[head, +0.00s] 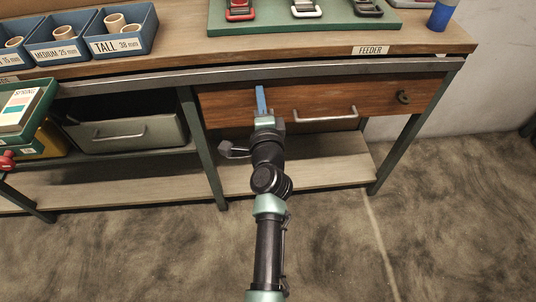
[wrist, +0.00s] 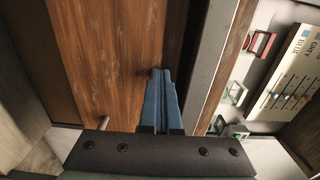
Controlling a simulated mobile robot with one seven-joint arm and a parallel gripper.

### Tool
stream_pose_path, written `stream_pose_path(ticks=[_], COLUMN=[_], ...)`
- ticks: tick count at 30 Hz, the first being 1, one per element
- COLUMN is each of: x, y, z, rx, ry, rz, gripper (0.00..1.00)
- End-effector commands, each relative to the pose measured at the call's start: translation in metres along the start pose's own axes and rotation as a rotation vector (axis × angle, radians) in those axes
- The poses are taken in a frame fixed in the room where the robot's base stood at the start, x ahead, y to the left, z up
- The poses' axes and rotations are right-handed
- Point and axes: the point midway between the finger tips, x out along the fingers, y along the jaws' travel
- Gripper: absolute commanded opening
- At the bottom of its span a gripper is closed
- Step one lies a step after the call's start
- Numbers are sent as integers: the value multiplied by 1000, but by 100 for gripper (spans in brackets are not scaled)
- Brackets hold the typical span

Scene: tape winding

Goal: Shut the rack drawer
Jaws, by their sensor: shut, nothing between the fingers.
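The wooden drawer (head: 375,97) sits under the right part of the bench, with a pale bar handle (head: 325,117) and a dark round knob (head: 403,97) on its front. How far it stands out cannot be told for sure. My gripper (head: 260,90) is in front of the drawer's left part, left of the handle. Its blue fingers are shut and empty. In the wrist view the fingertips (wrist: 161,72) overlap brown wood (wrist: 115,50); whether they touch it is unclear.
A grey bin drawer (head: 125,134) sits in the left bay beside a green tray (head: 20,110). Blue boxes (head: 125,30) and a green board (head: 305,22) stand on the bench top. A post (head: 203,145) separates the bays. The floor in front is clear.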

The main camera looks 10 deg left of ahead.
Motion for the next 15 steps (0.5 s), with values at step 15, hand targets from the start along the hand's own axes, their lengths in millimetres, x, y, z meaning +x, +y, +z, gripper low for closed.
stream_pose_path(ticks=[15], x=[14], y=[-2], z=[0], rx=[0], ry=[1], rz=[-3], gripper=[0])
